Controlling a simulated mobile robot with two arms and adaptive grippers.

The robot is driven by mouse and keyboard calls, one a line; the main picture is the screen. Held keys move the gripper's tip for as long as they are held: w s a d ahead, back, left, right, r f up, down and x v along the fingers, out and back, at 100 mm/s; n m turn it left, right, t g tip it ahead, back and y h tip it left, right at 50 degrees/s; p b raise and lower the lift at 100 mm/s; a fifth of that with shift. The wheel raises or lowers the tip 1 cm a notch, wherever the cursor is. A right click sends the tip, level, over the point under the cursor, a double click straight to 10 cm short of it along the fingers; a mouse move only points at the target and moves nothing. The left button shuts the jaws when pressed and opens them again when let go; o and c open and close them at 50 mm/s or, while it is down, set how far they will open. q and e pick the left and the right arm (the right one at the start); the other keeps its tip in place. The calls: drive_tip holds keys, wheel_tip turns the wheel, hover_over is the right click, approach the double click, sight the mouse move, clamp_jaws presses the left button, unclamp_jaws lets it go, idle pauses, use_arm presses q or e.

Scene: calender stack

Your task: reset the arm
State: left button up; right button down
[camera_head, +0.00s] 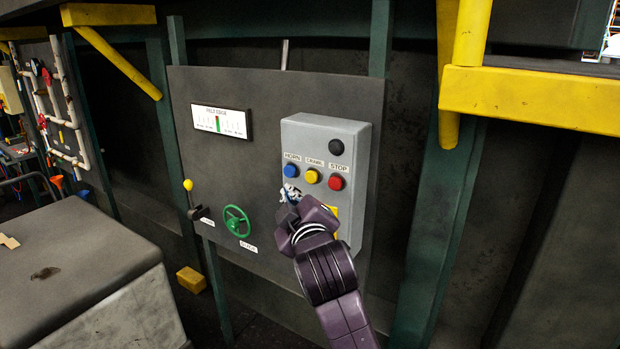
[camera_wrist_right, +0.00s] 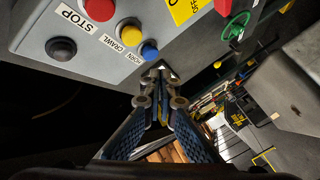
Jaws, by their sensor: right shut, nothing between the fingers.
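My right arm (camera_head: 335,280) reaches up from the bottom of the head view to the front of a grey control box. My right gripper (camera_head: 290,194) is shut and empty, just below the blue HORN button (camera_head: 291,170). In the right wrist view the closed fingertips (camera_wrist_right: 159,78) are beside the blue button (camera_wrist_right: 149,50); I cannot tell whether they touch the box. The gripper and wrist hide the lower part of the control box (camera_head: 358,160) in the head view. My left gripper is not in view.
The box also has a yellow CRAWL button (camera_head: 312,176), a red STOP button (camera_head: 336,183) and a black knob (camera_head: 336,147). A green handwheel (camera_head: 237,221) and a yellow-tipped lever (camera_head: 188,186) are to the left. A yellow beam (camera_head: 535,98) juts out at upper right.

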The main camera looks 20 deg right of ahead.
drive_tip(key=shift+f, duration=0.1)
idle(0.3)
wheel_tip(320, 180, down, 42)
drive_tip(key=s+a+m+g+y+b, duration=0.1)
drive_tip(key=s+a+g+y+b, duration=0.1)
drive_tip(key=g, duration=0.4)
drive_tip(key=s+d+f+m+g, duration=0.1)
drive_tip(key=s+f+g, duration=0.1)
drive_tip(key=s+f, duration=0.7)
drive_tip(key=s+f+g, duration=0.2)
drive_tip(key=s+f, duration=0.2)
drive_tip(key=f, duration=0.9)
drive_tip(key=s+d+f+m+g, duration=0.1)
drive_tip(key=s+f, duration=0.6)
drive_tip(key=s, duration=0.7)
drive_tip(key=s+d+f+m+g+b, duration=0.1)
drive_tip(key=s+d+f+g, duration=0.2)
drive_tip(key=s+f, duration=0.4)
drive_tip(key=s+d+f+m+g+b, duration=0.1)
drive_tip(key=s+f, duration=0.6)
drive_tip(key=s, duration=1.5)
drive_tip(key=shift+s+d+f+m+g, duration=0.2)
drive_tip(key=shift+d+f+m+g, duration=0.2)
drive_tip(key=shift+m+g, duration=0.2)
